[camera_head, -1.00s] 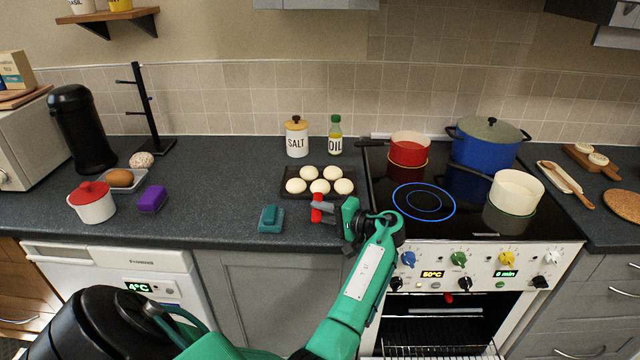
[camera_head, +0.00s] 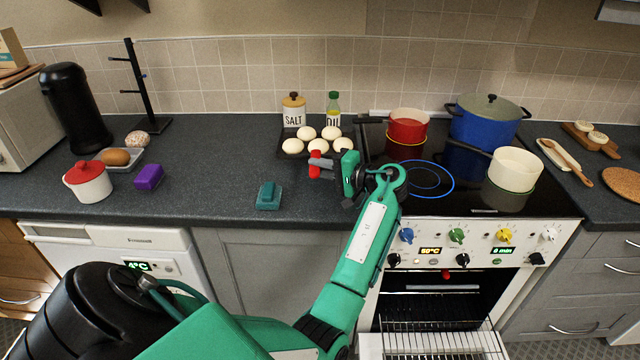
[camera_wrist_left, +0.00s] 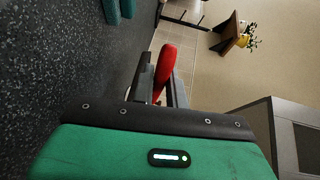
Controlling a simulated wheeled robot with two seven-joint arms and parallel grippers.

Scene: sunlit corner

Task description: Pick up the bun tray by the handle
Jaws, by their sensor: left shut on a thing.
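The dark bun tray (camera_head: 288,155) carries several pale round buns (camera_head: 330,133). It is held above the counter and covers the lower parts of the salt jar and oil bottle in the head view. Its red handle (camera_head: 314,166) points towards the front. My left gripper (camera_head: 322,165) is shut on this handle. In the left wrist view the red handle (camera_wrist_left: 165,70) sits between the fingers, and the tray itself is not seen there. My right gripper is not in view.
Behind the tray stand a salt jar (camera_head: 293,108) and an oil bottle (camera_head: 333,103). The hob with a red pot (camera_head: 407,128) is to the right. A teal object (camera_head: 269,196) lies on the counter in front, left of the gripper. The counter between it and the purple block (camera_head: 149,177) is clear.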

